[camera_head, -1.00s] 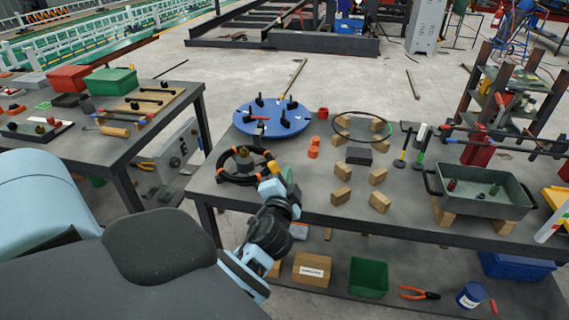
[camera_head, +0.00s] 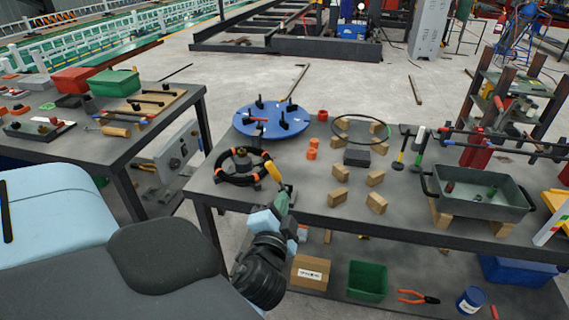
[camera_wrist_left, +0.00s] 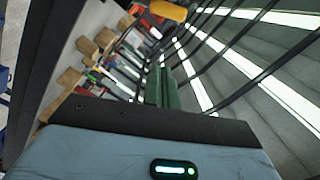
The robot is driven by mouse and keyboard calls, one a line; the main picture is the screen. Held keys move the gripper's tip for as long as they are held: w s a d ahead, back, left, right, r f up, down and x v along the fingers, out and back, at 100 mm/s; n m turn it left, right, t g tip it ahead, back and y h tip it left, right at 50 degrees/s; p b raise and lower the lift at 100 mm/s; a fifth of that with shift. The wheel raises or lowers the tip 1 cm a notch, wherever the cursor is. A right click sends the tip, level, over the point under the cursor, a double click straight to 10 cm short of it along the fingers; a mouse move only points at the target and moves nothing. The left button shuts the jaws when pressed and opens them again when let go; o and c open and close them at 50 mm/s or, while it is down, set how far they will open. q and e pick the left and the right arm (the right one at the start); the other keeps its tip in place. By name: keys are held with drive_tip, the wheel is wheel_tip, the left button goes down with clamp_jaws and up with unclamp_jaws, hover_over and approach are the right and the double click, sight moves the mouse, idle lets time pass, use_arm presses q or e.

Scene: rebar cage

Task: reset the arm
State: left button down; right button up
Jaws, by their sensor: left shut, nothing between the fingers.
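My left gripper (camera_head: 284,191) is above the front left edge of the middle table, just right of the black ring with orange bands (camera_head: 243,166). Its green fingers look shut and hold nothing. They also show close together in the left wrist view (camera_wrist_left: 163,88). A yellow-orange piece (camera_head: 273,171) shows just beyond the fingertips; I cannot tell whether it touches them. My right gripper is not in view.
The middle table (camera_head: 318,203) holds a blue round plate (camera_head: 268,134), several wooden blocks (camera_head: 341,173), a thin dark hoop (camera_head: 360,116) and a grey-green tray (camera_head: 484,208). The lower shelf holds a cardboard box (camera_head: 310,272) and a green bin (camera_head: 367,283).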

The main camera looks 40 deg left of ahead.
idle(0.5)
use_arm(q)
drive_tip(key=s+d+f+g+h+p, duration=0.1)
drive_tip(key=s+d+f+h+p, duration=0.1)
drive_tip(key=s+d+f+h, duration=0.3)
drive_tip(key=s+d+f+g+h+p, duration=0.1)
drive_tip(key=s+d+f+h, duration=0.1)
drive_tip(key=f, duration=0.5)
drive_tip(key=s+d+f+n+g+h+p, duration=0.1)
drive_tip(key=s+d+f, duration=0.3)
drive_tip(key=s, duration=0.5)
drive_tip(key=s+d+f+n+g+h+p, duration=0.2)
drive_tip(key=s+d+f+g+h, duration=0.1)
drive_tip(key=s+f, duration=0.4)
drive_tip(key=s+d+h, duration=0.1)
drive_tip(key=s, duration=0.1)
drive_tip(key=shift+s+d, duration=0.15)
drive_tip(key=shift+s, duration=0.25)
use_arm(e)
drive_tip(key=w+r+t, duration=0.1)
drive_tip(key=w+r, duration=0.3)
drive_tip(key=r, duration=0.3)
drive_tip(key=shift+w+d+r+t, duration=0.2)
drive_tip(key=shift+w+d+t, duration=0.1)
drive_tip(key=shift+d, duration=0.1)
